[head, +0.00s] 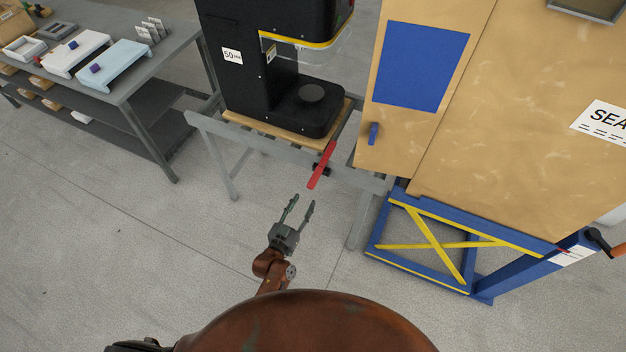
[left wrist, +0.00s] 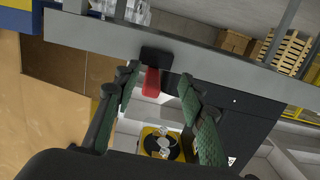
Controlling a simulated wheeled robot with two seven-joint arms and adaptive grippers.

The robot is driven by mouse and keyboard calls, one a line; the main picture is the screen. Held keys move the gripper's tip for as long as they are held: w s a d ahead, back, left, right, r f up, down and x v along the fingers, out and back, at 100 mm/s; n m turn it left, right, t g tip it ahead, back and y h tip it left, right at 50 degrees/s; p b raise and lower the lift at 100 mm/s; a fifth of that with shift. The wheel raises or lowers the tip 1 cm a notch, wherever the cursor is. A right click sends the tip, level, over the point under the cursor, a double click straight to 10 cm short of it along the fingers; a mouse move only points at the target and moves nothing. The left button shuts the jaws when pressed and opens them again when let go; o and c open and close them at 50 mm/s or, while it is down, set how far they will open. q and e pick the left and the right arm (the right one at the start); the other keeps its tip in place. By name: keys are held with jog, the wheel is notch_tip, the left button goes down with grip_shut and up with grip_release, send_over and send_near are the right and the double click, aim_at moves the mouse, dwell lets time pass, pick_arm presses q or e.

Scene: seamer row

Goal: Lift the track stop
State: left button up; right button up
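The track stop appears to be the red lever (head: 322,167) on a black mount at the front of the grey track frame (head: 270,143). It slants down and out toward me. In the left wrist view the red lever (left wrist: 151,82) hangs from its black block (left wrist: 156,57) on the grey rail and shows between my fingers, some way beyond them. My left gripper (head: 302,201) is open and empty, just below and in front of the lever's free end, apart from it. My right gripper is not in view.
A black press (head: 270,95) marked "50" stands on a wooden board on the track. A tan cabinet (head: 490,110) on a blue and yellow frame (head: 435,244) stands to the right. A grey workbench (head: 125,85) is at the left. The floor around my gripper is clear.

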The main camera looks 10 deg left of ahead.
pick_arm(q)
jog(key=t, duration=0.1)
send_near(313, 179)
jog(key=x, duration=0.2)
jog(key=shift+w+d+f, duration=0.15)
jog(key=shift+w+f, duration=0.15)
jog(key=b+x, duration=0.1)
jog(key=x, duration=0.6)
jog(key=shift+w+d, duration=0.1)
jog(key=shift+w, duration=0.1)
jog(key=shift+c, duration=0.2)
grip_shut()
